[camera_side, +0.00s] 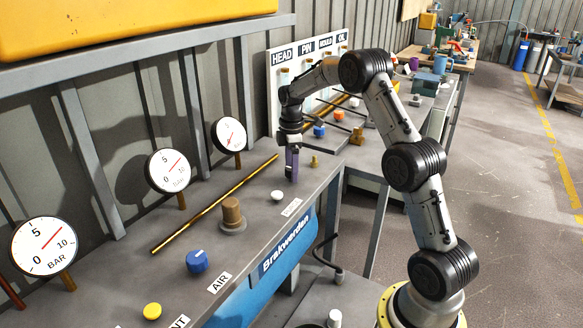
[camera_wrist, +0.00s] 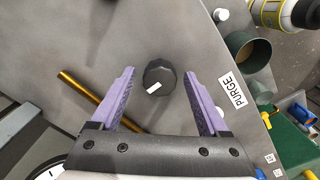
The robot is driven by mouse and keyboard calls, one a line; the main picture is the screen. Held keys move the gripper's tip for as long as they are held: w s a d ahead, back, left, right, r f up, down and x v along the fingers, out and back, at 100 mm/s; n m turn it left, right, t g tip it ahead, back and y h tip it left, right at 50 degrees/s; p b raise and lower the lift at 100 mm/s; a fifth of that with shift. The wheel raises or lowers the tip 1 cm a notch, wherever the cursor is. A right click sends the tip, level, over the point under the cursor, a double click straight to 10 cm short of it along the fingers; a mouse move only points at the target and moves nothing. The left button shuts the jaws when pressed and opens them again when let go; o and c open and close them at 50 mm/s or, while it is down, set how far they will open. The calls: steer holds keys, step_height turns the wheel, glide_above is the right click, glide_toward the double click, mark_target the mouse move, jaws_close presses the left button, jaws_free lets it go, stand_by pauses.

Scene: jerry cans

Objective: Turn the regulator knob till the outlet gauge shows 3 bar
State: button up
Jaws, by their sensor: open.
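My gripper (camera_side: 291,176) points down over the far end of the bench, its purple fingers open. In the wrist view, a black faceted knob (camera_wrist: 159,77) with a white mark lies between the open fingertips (camera_wrist: 160,84); a gap shows on both sides. I do not make out this knob in the side view, and its label is not readable. Three round gauges stand along the back: a near one (camera_side: 43,246), a middle one (camera_side: 168,170) and a far one (camera_side: 229,135). Each has a red needle. Which is the outlet gauge is not clear, and the far dial is too small to read.
A blue knob (camera_side: 197,261) by the AIR label, a yellow knob (camera_side: 152,311), a brown fitting (camera_side: 232,213) and a white knob (camera_side: 277,195) stand on the bench. A brass pipe (camera_side: 214,204) runs in front of the gauges. The PURGE label (camera_wrist: 232,90) lies right of the fingers.

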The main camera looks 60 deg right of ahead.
jaws_close()
steer(key=shift+m, duration=0.3)
steer(key=m, duration=0.3)
steer(key=shift+m, duration=0.3)
steer(key=m, duration=0.3)
steer(key=shift+m, duration=0.3)
steer(key=m, duration=0.4)
steer(key=shift+r, duration=0.1)
steer(key=shift+m, duration=2)
